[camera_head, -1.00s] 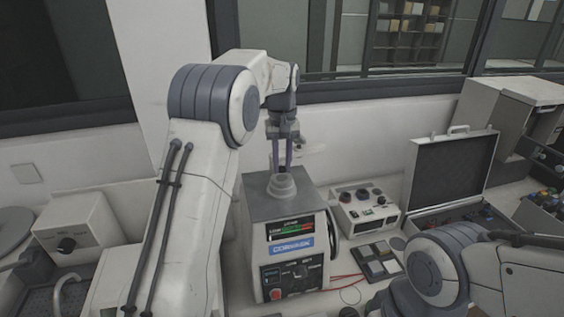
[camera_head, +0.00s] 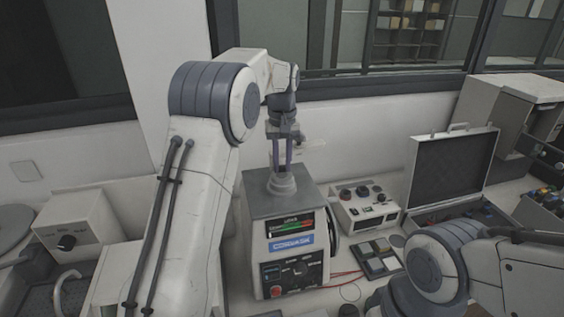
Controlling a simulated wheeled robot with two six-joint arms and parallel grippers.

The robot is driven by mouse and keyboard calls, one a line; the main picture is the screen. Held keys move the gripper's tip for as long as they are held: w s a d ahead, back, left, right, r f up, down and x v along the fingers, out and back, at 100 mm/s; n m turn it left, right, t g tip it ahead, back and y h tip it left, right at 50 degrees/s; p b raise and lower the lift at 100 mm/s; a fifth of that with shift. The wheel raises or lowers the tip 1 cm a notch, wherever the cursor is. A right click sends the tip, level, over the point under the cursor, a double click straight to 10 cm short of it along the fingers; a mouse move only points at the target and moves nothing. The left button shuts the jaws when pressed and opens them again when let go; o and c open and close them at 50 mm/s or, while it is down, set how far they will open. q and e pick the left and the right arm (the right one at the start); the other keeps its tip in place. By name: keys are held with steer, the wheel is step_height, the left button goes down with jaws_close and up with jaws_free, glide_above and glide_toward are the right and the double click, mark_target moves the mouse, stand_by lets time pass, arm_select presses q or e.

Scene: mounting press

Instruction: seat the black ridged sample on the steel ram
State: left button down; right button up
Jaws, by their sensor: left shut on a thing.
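The mounting press (camera_head: 255,206) stands on the bench at mid-picture, its display and knobs facing me. The stepped steel ram (camera_head: 283,186) rises from its top. My left gripper (camera_head: 282,171) points straight down over the ram, its two thin fingers shut on the black ridged sample. The sample is very small here and mostly hidden between the fingers. The fingertips are at the ram's top; I cannot tell whether the sample touches it. My right gripper is out of view; only part of that arm shows at lower right.
A small control box (camera_head: 364,212) stands right of the press, with a tray of square pads (camera_head: 377,258) in front. Red wires lie on the bench. An open case (camera_head: 452,180) and a grey cabinet (camera_head: 510,115) stand farther right. A knobbed box (camera_head: 75,228) is at left.

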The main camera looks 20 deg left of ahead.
arm_select(q)
steer(key=shift+f, duration=0.5)
stand_by(0.9)
steer(key=shift+c, duration=1.2)
jaws_free()
step_height(320, 180, up, 7)
steer(key=p, duration=0.7)
